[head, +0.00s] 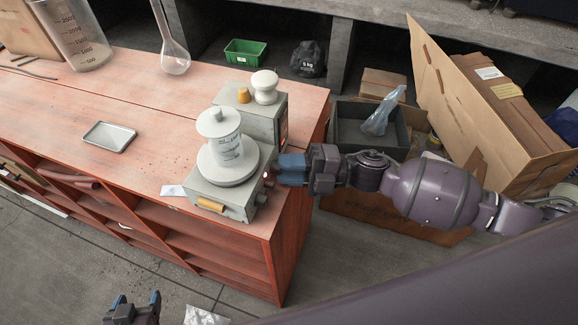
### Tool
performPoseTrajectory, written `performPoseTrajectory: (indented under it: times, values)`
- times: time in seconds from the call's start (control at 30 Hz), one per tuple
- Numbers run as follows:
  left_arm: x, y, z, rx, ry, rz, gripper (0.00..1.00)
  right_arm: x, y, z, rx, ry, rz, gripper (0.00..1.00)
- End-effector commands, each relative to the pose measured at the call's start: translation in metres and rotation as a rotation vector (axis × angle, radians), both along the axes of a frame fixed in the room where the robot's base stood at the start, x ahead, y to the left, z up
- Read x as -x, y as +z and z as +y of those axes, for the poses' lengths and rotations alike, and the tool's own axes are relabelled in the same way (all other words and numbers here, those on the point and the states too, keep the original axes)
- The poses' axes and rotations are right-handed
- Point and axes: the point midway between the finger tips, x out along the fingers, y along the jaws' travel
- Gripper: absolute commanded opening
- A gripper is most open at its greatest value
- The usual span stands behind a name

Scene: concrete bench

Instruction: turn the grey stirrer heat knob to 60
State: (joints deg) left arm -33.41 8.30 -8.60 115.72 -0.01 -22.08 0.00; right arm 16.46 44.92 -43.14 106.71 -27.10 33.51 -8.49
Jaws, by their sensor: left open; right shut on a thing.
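The grey stirrer (233,196) sits near the right end of the red-brown bench top, with a round white plate on top and an orange panel on its near side. A white lidded container (227,140) with printed marks stands on the plate. My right gripper (283,169) reaches in from the right and is shut at the stirrer's right side, on what appears to be the heat knob. The blue fingers hide most of the knob, and its setting cannot be read. My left gripper (134,303) is open and empty, low in front of the bench at the bottom edge.
A second grey device (262,124) with an orange knob and a white knob stands right behind the stirrer. A metal tray (109,136), a flask (174,58) and a beaker (80,40) are on the bench. Cardboard boxes (490,110) and a dark crate (347,131) stand right of the bench.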

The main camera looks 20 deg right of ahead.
Motion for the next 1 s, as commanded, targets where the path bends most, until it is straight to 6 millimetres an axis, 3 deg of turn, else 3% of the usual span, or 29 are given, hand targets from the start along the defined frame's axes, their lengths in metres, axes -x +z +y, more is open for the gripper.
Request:
performPoseTrajectory:
  times: [0.27, 0.3, 0.43, 1.0]
  values:
    - [-0.0007, 0.0019, -0.0002, 0.000, 0.000, -0.004, 0.67, -0.0005, -0.0002, -0.0004, 0.000, -0.002, 0.000, 0.02]
    - [-0.0009, 0.0023, -0.0002, 0.000, 0.000, -0.005, 0.67, -0.0004, -0.0002, -0.0004, 0.001, -0.002, -0.001, 0.32]
    - [-0.0010, 0.0030, -0.0003, 0.000, -0.001, -0.007, 0.67, -0.0003, -0.0001, -0.0003, 0.000, -0.001, -0.001, 0.52]
    - [-0.0003, 0.0018, -0.0003, 0.001, 0.000, -0.004, 0.67, 0.0007, -0.0014, 0.0001, 0.006, 0.001, -0.006, 0.52]
